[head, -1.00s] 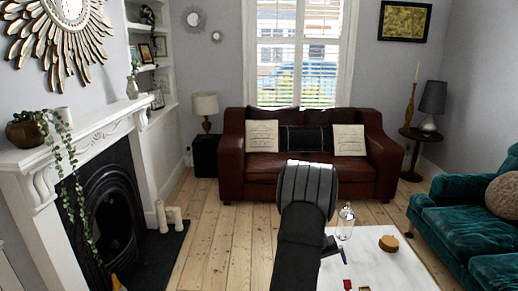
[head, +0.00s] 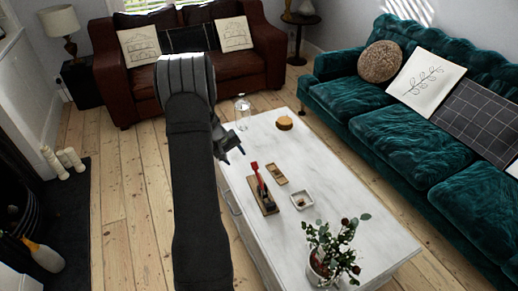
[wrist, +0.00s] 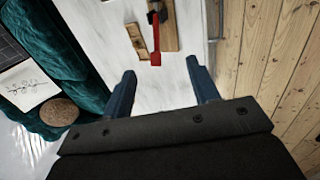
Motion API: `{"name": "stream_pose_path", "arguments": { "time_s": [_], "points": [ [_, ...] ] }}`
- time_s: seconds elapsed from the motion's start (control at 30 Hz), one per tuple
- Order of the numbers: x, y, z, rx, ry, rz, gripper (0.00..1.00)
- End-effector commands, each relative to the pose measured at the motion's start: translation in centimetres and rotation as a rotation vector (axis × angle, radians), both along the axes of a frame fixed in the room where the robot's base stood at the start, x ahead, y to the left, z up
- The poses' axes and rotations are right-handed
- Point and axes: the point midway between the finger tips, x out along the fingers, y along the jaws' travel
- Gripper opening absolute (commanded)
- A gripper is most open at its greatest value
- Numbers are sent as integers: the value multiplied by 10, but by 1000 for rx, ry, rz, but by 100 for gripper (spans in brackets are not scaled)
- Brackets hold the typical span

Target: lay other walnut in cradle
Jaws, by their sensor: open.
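My gripper (head: 231,157) is open and empty, above the left edge of the white table; its two blue fingers also show in the wrist view (wrist: 162,86). A wooden board with a red-handled lever tool (head: 264,194) lies on the table, to the right of and nearer than my gripper. Beside it is a small wooden block (head: 277,174) with what look like hollows, perhaps the cradle; it also shows in the wrist view (wrist: 136,42). A small square white dish (head: 310,202) holds something dark and brown, too small to tell as walnuts. No walnut is clearly visible elsewhere.
The white table (head: 360,205) also bears a glass bottle or dome (head: 242,113), a round wooden object (head: 284,123) and a potted plant (head: 322,266). A teal sofa (head: 372,140) stands at right, a brown sofa (head: 125,82) behind. Bare floorboards lie at left.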

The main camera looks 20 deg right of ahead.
Motion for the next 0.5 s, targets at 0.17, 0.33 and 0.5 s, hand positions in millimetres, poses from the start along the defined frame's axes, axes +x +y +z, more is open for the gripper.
{"name": "stream_pose_path", "arguments": {
  "time_s": [0.17, 0.33, 0.5],
  "points": [
    [3, -13, -11, 30, -24, -33, 55],
    [16, -73, -56, 150, -157, -187, 55],
    [23, -150, -98, 239, -343, -363, 55]
  ]
}}
